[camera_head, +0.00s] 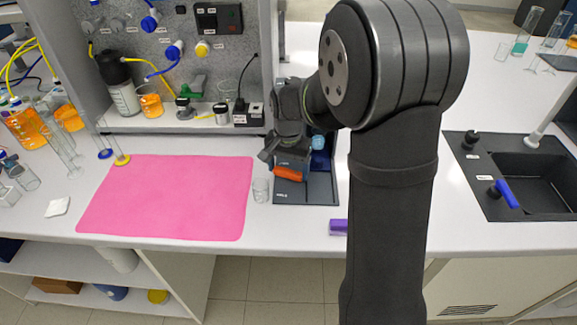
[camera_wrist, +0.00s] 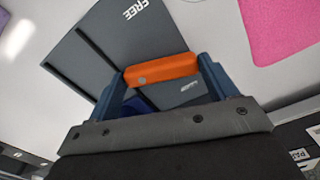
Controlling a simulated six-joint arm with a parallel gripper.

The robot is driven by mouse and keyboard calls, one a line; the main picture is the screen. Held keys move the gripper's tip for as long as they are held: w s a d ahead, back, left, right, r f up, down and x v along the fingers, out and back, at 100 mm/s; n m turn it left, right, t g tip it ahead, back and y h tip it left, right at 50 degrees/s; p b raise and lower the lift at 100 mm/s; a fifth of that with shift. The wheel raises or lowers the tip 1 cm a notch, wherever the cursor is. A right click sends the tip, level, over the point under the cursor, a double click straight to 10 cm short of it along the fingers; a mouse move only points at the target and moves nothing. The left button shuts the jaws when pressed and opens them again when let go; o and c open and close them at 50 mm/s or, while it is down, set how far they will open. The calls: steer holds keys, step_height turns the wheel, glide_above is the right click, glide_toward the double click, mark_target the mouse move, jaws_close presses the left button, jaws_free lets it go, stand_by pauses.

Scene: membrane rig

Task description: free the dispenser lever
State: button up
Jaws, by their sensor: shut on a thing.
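The orange lever (camera_wrist: 162,70) shows in the wrist view, lying crosswise between the blue fingers of my gripper (camera_wrist: 164,73). My gripper is shut on the lever, with one finger at each end. The lever belongs to a dark grey dispenser panel (camera_wrist: 95,40) with the white word "FREE" near its far edge. In the head view the orange lever (camera_head: 288,173) sits low on the dark dispenser (camera_head: 307,190). My gripper reaches it from above and hides part of the dispenser. A light blue round part shows just right of my gripper.
A small clear glass (camera_head: 261,189) stands close to the left of the dispenser. A pink mat (camera_head: 170,197) lies further left. A purple block (camera_head: 338,227) is near the front edge. A black sink (camera_head: 540,175) is at the right. A grey panel rig stands behind.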

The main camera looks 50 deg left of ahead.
steer(key=n, duration=0.4)
steer(key=shift+s+d+n, duration=0.4)
steer(key=shift+d+n, duration=0.1)
steer(key=shift+n, duration=1.05)
steer(key=shift+s+d+n, duration=0.1)
steer(key=shift+d+n, duration=0.1)
steer(key=shift+n, duration=1.05)
steer(key=o, duration=1)
step_height(320, 180, up, 18)
steer(key=shift+f, duration=0.25)
steer(key=shift+f, duration=0.1)
step_height(320, 180, down, 17)
steer(key=shift+f, duration=0.15)
